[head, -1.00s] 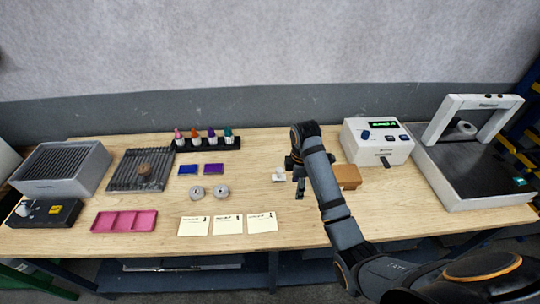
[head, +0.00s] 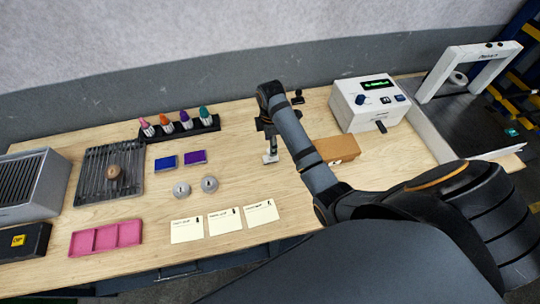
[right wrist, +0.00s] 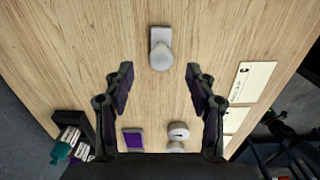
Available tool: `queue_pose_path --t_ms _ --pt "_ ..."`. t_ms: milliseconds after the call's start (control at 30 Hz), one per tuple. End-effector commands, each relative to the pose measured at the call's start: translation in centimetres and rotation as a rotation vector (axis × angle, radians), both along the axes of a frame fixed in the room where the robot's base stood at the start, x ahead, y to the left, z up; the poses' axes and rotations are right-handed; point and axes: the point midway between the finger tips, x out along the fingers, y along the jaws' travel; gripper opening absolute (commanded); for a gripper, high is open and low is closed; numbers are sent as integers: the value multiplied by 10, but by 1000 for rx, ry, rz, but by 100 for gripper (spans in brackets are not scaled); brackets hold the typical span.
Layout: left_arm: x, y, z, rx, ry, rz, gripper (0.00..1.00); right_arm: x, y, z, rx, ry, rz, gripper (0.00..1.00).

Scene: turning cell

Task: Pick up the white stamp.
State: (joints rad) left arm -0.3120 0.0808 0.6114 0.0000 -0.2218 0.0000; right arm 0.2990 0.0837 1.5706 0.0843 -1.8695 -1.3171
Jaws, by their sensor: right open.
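The white stamp (head: 270,157) stands on the wooden table, left of the brown box. In the right wrist view the stamp (right wrist: 160,52) shows a pale rectangular base and a rounded knob. My right gripper (head: 268,128) is close to the stamp, its fingers pointing down; the arm hides part of it. In the right wrist view my right gripper (right wrist: 160,76) is open, its two fingers apart with nothing between them. The stamp lies ahead of the fingertips, centred between them sideways. My left gripper is not in view.
A brown box (head: 338,149) and a white device with a display (head: 368,103) stand to the right. Paper cards (head: 225,221), two grey round pieces (head: 181,189), ink pads (head: 195,157) and a rack of coloured bottles (head: 180,125) lie left. Bare wood surrounds the stamp.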

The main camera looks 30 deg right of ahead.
Motion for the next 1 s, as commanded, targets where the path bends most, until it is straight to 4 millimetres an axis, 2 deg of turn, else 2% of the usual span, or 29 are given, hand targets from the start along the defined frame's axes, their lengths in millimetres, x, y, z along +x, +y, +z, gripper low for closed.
queue_pose_path --t_ms 33,100,200,267,400,500,633,1000 --pt "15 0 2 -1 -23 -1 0 0 0 -1 0 1 0 56" --pt "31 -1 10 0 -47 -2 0 0 0 -5 1 4 0 56" --pt "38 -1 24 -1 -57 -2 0 0 1 -20 1 7 0 56" --pt "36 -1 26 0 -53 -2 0 1 1 -33 0 4 0 56" --pt "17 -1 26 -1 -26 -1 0 1 0 -49 -1 1 0 56" --pt "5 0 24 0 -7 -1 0 1 0 -52 -1 0 0 56" --pt "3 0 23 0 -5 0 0 1 0 -52 -1 0 0 55" --pt "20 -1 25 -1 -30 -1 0 1 0 -52 -1 0 0 5"
